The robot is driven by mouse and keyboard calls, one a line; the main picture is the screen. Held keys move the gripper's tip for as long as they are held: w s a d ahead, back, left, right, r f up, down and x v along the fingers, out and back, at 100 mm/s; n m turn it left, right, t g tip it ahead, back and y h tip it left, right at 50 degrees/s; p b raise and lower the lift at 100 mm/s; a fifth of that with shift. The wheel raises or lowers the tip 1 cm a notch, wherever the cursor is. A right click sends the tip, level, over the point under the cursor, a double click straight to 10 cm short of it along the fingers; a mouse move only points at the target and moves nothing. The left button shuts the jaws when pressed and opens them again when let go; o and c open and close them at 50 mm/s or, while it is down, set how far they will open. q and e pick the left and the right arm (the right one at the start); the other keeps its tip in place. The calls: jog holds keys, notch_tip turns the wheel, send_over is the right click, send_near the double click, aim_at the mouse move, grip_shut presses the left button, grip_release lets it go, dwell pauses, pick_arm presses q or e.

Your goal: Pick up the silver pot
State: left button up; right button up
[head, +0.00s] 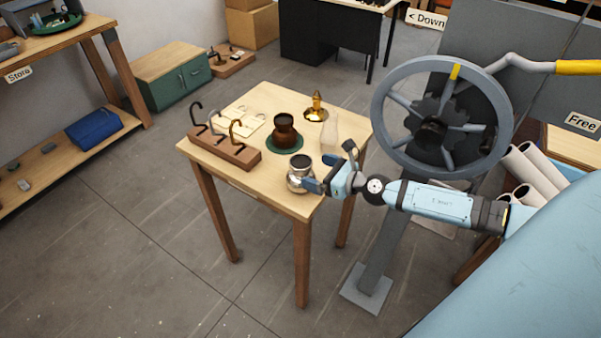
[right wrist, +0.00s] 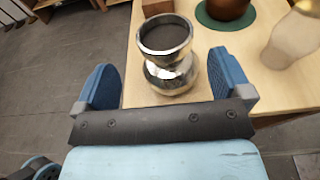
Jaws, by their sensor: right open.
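The silver pot (head: 301,179) stands upright near the front right corner of the small wooden table (head: 270,185). It has a wide dark mouth, a narrow neck and a round shiny body. In the right wrist view the silver pot (right wrist: 170,60) sits between the two blue fingers of my right gripper, a little beyond them. My right gripper (head: 318,182) is open and comes in from the right at the table's edge. In the right wrist view my right gripper (right wrist: 163,82) shows a gap on both sides of the pot.
A brown pot (head: 284,131) on a green mat, a clear glass chimney (head: 330,133) and a brass lamp part (head: 317,108) stand behind the silver pot. A wooden block with hooks (head: 225,149) is at left. A large wheel (head: 440,115) rises right of the table.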

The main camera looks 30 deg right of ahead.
aim_at(299, 164)
jog(key=shift+w+a+f, duration=0.1)
jog(key=shift+w+a, duration=0.15)
jog(key=shift+w, duration=0.3)
jog(key=x, duration=0.4)
jog(key=shift+w+d, duration=0.25)
jog(key=shift+w, duration=0.05)
jog(key=shift+w+a+f+p, duration=0.2)
jog(key=shift+w+p, duration=0.1)
jog(key=shift+w, duration=0.15)
jog(key=c, duration=1.3)
jog(key=shift+r, duration=0.1)
jog(key=shift+c, duration=1)
